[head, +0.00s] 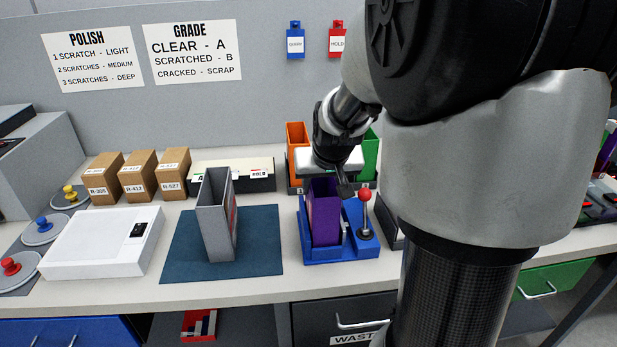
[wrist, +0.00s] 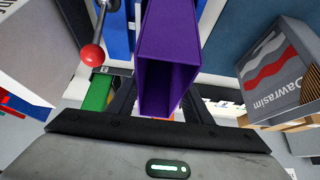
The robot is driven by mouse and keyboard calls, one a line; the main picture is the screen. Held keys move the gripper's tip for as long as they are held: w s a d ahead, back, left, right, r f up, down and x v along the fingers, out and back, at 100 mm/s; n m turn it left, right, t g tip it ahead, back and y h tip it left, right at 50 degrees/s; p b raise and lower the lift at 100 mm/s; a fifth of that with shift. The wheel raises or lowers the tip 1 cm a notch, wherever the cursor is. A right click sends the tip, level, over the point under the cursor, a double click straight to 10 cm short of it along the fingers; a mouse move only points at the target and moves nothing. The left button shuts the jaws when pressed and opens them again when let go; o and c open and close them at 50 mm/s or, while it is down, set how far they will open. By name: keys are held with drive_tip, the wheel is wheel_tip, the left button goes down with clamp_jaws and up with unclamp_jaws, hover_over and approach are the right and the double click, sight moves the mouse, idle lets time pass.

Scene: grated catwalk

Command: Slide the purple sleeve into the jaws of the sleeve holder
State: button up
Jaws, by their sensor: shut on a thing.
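The purple sleeve (head: 323,216) is an upright, open-topped box at the blue sleeve holder (head: 336,256), which has a red-balled lever (head: 365,196) on its right side. My gripper (head: 336,184) is shut on the sleeve near its top edge. In the wrist view the sleeve (wrist: 168,55) sits between the two dark fingers (wrist: 163,103), its open end toward me. I cannot tell how deep the sleeve sits between the jaws.
A grey sleeve (head: 216,215) stands on a teal mat (head: 180,260) left of the holder. Orange (head: 297,138) and green (head: 371,152) bins stand behind it. A white box (head: 100,244) and brown boxes (head: 138,176) are further left. The bench's front edge lies close before the holder.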

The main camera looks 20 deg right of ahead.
drive_tip(key=shift+f, duration=0.15)
drive_tip(key=o, duration=1.4)
drive_tip(key=shift+o, duration=0.4)
drive_tip(key=o, duration=0.3)
wheel_tip(320, 180, up, 8)
drive_tip(key=p, duration=0.5)
drive_tip(key=shift+p, duration=0.3)
